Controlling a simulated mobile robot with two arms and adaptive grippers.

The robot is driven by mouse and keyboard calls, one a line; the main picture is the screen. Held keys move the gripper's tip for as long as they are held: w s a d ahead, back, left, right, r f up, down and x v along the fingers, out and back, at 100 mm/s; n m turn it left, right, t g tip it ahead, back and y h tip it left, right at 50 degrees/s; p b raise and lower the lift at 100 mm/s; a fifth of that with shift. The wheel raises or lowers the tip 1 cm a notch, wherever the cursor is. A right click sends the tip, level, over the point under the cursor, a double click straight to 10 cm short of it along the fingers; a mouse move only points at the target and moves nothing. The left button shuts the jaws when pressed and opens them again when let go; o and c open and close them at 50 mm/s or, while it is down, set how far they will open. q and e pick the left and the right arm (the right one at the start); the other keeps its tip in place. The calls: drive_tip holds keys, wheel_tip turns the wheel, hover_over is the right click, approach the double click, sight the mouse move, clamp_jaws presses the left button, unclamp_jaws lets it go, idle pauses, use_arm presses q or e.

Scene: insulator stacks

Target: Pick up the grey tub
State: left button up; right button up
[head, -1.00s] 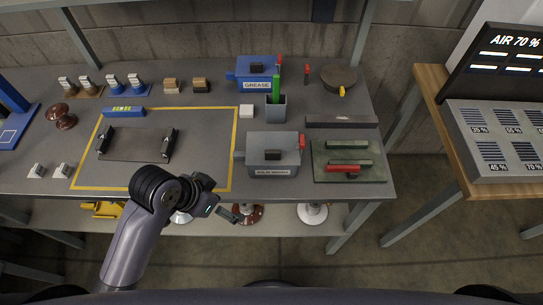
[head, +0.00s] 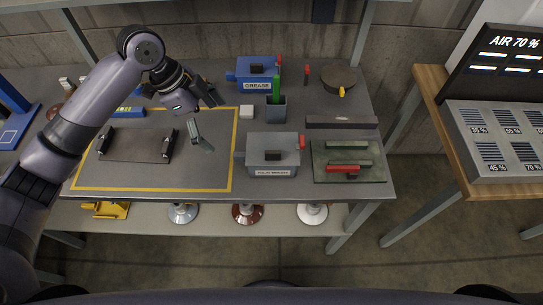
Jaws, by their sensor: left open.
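The grey tub (head: 273,155) stands on the workbench, right of the yellow outlined area. It has a dark knob on its lid, a red piece at its upper right corner and a white label on its front. My left gripper (head: 210,121) is open and empty over the yellow outlined area, up and left of the tub and apart from it. The tub is not covered by my arm. My right gripper is not in view.
A blue tub labelled GREASE (head: 257,73) stands behind. A grey cup (head: 276,112) with a green item is just behind the grey tub. A green tray (head: 348,174) with bars lies right of it.

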sight(248, 154)
use_arm(q)
drive_tip(key=p+x, duration=0.1)
drive_tip(key=x, duration=0.8)
drive_tip(key=shift+d+f, duration=0.25)
drive_tip(key=shift+f, duration=0.1)
drive_tip(key=shift+d+f, duration=0.2)
drive_tip(key=shift+d, duration=0.05)
drive_tip(key=shift+w+d+p+x, duration=0.2)
drive_tip(key=shift+p+x, duration=0.2)
drive_tip(key=shift+x, duration=0.75)
drive_tip(key=shift+w+d+p+x, duration=0.15)
drive_tip(key=shift+p+x, duration=0.2)
drive_tip(key=shift+x, duration=0.8)
drive_tip(key=shift+r, duration=0.15)
drive_tip(key=shift+c, duration=0.5)
drive_tip(key=c, duration=1.1)
drive_tip(key=shift+o, duration=0.2)
drive_tip(key=shift+r, duration=0.1)
